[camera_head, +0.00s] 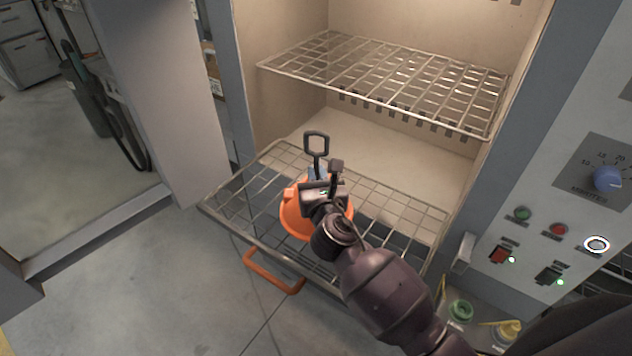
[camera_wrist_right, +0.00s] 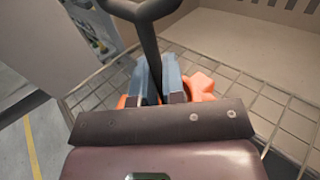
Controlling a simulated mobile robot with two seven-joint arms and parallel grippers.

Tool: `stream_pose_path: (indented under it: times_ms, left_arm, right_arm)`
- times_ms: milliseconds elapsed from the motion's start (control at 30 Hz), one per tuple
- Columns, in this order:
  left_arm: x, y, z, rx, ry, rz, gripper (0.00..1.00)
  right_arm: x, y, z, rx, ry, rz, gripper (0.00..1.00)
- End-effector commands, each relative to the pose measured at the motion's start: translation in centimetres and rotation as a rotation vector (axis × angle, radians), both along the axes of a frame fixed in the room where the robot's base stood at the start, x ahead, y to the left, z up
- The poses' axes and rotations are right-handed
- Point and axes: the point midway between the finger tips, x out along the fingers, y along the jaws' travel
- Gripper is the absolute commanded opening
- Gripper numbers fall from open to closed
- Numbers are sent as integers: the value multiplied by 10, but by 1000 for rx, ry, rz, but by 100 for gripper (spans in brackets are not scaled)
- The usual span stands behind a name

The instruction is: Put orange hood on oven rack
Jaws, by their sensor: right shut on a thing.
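The orange hood (camera_head: 293,217) is at the lower, pulled-out oven rack (camera_head: 390,205), partly hidden under my right gripper (camera_head: 318,178). A dark stem with a loop handle (camera_head: 316,143) rises from the hood. My right gripper is shut on this stem, and the right wrist view shows the stem (camera_wrist_right: 150,50) between the two fingers, with orange parts of the hood (camera_wrist_right: 200,84) behind them. I cannot tell whether the hood touches the rack wires. The left gripper is not in view.
An upper wire rack (camera_head: 390,75) sits inside the oven. An orange handle (camera_head: 272,272) is below the lower rack. The control panel (camera_head: 570,220) is at the right. Green (camera_head: 460,310) and yellow (camera_head: 508,331) items stand at the lower right. Open floor lies at the left.

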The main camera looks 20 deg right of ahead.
Motion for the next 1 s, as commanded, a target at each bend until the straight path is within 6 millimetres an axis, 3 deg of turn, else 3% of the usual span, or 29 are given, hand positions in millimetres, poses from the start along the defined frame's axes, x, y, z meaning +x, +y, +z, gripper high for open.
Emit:
stream_pose_path:
  times_ms: [67, 467, 500, 667, 1000]
  left_arm:
    - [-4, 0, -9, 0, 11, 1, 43]
    - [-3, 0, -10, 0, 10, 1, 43]
    - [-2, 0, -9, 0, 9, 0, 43]
    - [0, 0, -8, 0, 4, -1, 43]
    - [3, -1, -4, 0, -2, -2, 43]
  right_arm:
    - [0, 0, -13, 1, 4, -1, 0]
    - [0, 0, -15, 0, 0, 0, 0]
    - [0, 0, -15, 0, 1, 0, 13]
    - [0, 0, -15, 0, 1, 0, 36]
    - [0, 0, -10, 0, 1, 0, 36]
